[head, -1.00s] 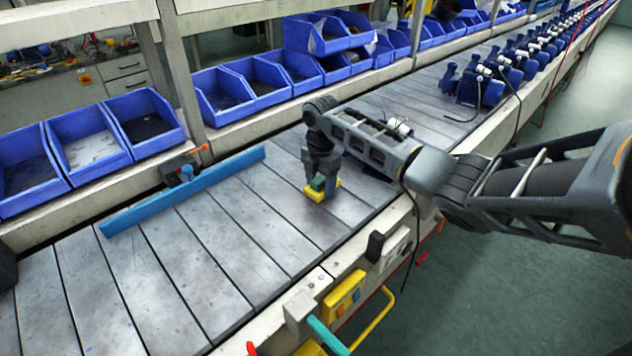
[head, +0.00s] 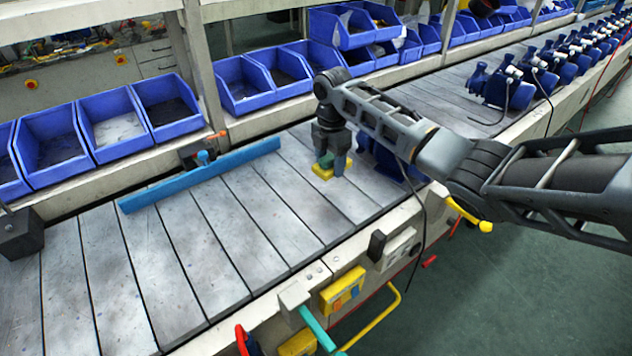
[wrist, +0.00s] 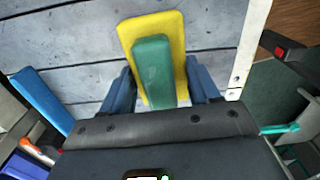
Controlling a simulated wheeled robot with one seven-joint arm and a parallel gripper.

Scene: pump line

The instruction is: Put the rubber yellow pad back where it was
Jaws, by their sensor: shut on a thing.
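The yellow pad (head: 322,171) has a green block-shaped grip (head: 327,160) on top. My gripper (head: 331,166) points down over the slatted grey bench and is shut on the green part of the pad. In the wrist view the yellow pad (wrist: 178,35) lies beyond the fingers, with its green grip (wrist: 153,62) between the two blue-grey fingertips. The pad is at or just above the bench surface; I cannot tell whether it touches.
A long blue bar (head: 200,178) lies on the bench to the left. Blue bins (head: 110,120) line the back. Blue pumps (head: 505,88) stand far right, and one is partly hidden behind my arm. The front left slats (head: 150,270) are clear.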

